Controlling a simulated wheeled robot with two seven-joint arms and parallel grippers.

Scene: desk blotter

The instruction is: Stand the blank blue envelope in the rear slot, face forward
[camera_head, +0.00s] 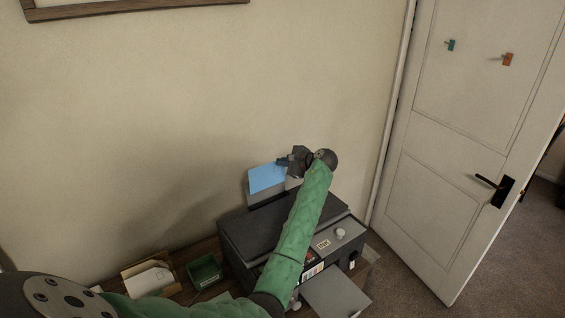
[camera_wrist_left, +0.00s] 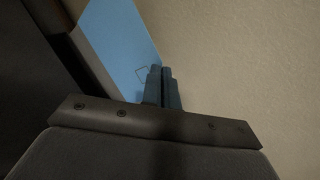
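The blue envelope (camera_head: 266,179) stands tilted at the back of the dark printer (camera_head: 262,232), its lower edge by the rear slot (camera_head: 268,201). I cannot tell how deep it sits. In the left wrist view the envelope (camera_wrist_left: 118,45) shows a small outlined square near its edge and no writing. My left gripper (camera_head: 281,162) is at the envelope's upper right corner. Its two fingers (camera_wrist_left: 163,72) are close together with the envelope's edge at them, so it looks shut on the envelope. My right gripper is not in view.
A wooden tray with white envelopes (camera_head: 152,279) and a green box (camera_head: 205,272) stand left of the printer. The printer's front tray (camera_head: 336,294) sticks out. The wall (camera_head: 130,120) is close behind. A white door (camera_head: 450,150) is at right.

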